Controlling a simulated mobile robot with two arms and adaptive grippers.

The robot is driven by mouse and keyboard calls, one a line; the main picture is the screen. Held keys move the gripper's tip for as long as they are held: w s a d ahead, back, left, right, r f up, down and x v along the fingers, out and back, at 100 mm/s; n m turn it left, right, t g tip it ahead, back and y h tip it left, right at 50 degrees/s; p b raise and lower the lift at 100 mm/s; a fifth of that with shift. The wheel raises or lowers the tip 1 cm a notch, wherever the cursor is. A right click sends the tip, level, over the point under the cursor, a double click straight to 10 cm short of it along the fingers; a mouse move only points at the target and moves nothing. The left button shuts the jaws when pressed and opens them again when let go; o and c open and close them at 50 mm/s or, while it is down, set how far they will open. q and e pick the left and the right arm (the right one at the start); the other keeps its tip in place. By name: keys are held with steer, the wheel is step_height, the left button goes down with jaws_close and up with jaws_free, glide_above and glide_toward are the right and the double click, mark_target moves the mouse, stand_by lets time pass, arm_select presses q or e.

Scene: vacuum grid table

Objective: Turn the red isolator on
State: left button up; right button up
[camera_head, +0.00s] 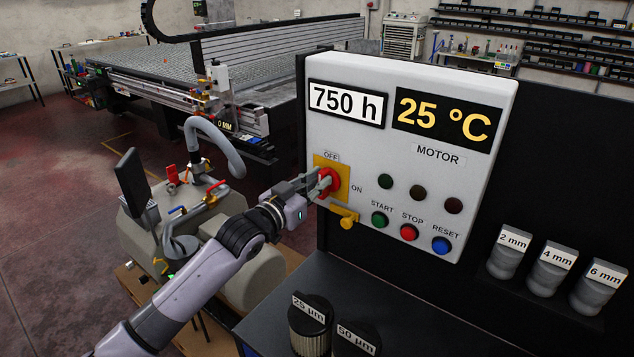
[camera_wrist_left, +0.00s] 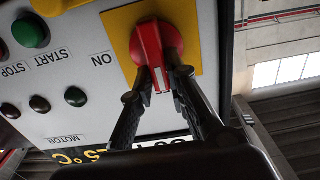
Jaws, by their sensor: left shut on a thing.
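The red isolator (camera_head: 335,178) is a rotary handle on a yellow plate (camera_head: 320,162) at the left of the white control panel (camera_head: 345,75). OFF is printed above it and ON to its right. In the left wrist view, upside down, the isolator (camera_wrist_left: 152,42) has a white mark on its narrow end, which points away from the ON label, towards the panel's top. My left gripper (camera_head: 322,184) is shut on this handle, its dark fingers (camera_wrist_left: 160,85) on either side. The gripper hides part of the handle and plate. My right gripper is not in view.
A yellow padlock-like piece (camera_head: 347,219) hangs just below the handle. Green START (camera_head: 379,220), red STOP (camera_head: 409,232) and blue RESET (camera_head: 441,245) buttons sit to the right. Filters (camera_head: 311,325) stand on the dark ledge below. A grey tank (camera_head: 255,270) stands behind my left arm.

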arm_select(q)
jaws_close()
steer(key=shift+m, duration=0.4)
steer(key=m, duration=0.4)
steer(key=d+m, duration=0.1)
steer(key=m, duration=0.3)
steer(key=s+f+m+p, duration=0.1)
steer(key=m, duration=0.3)
steer(key=shift+d+m, duration=0.15)
steer(key=shift+m, duration=0.25)
steer(key=m, duration=0.4)
steer(key=shift+d+f+p, duration=0.1)
steer(key=shift+f+p, duration=0.25)
steer(key=shift+f, duration=0.05)
steer(key=shift+m, duration=0.3)
